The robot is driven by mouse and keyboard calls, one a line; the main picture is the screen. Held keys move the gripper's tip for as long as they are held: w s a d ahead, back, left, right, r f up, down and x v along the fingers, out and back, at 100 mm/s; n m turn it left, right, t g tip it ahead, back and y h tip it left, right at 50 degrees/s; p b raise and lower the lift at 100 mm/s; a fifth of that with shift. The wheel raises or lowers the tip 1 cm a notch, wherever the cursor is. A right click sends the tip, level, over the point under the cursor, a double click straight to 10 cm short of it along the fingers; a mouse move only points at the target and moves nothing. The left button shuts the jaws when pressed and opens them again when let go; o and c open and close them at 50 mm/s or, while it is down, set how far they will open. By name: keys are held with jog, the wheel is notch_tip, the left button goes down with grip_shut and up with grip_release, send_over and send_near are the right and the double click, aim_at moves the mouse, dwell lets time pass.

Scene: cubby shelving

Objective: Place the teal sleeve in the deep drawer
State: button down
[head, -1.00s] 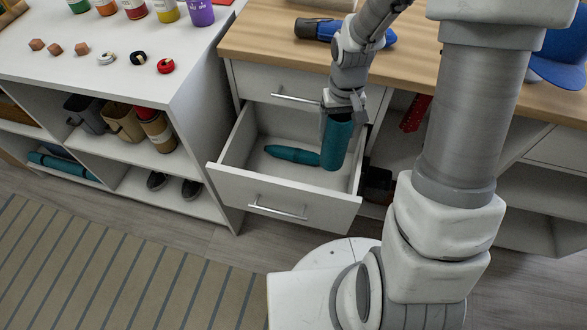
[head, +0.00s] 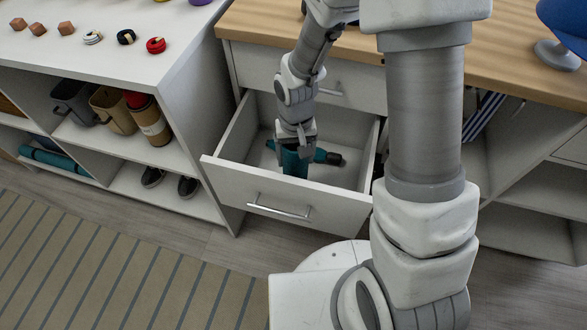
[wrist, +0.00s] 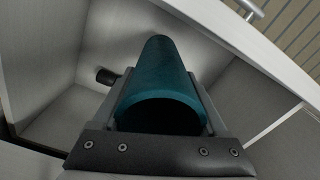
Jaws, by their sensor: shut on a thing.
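The teal sleeve (wrist: 160,84) is a tube with an open end facing the wrist camera. My gripper (head: 296,146) is shut on it, and the wrist view shows a finger on each side of the tube. In the head view the sleeve (head: 293,166) hangs upright below my gripper, inside the deep drawer (head: 240,179). The drawer is the pulled-out lower one. I cannot tell whether the sleeve touches the drawer floor. A teal item with a dark end (head: 330,157) lies on the drawer floor behind the sleeve, partly hidden by it.
A shut upper drawer (head: 345,85) sits above under the wooden counter. The white cubby shelf (head: 190,90) stands close on the left, with cups, shoes and a rolled teal mat (head: 55,161). The drawer floor has bare room around the sleeve.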

jog(key=shift+a+f, duration=0.3)
jog(key=shift+f, duration=0.1)
jog(key=shift+f+b, duration=0.95)
jog(key=shift+f, duration=0.9)
grip_release()
jog(key=s+d+r+t+p, duration=0.2)
jog(key=d+r, duration=0.2)
jog(key=r, duration=1)
jog(key=s+d+r+t+p, duration=0.1)
jog(key=s+d+r+p, duration=0.15)
jog(key=r, duration=1.15)
jog(key=s+d+r+t, duration=0.2)
jog(key=s+d+r, duration=0.2)
jog(key=s+r, duration=0.3)
jog(key=shift+s+d+r+m+t, duration=0.15)
jog(key=shift+s+r+m+t, duration=0.2)
jog(key=shift+s, duration=0.15)
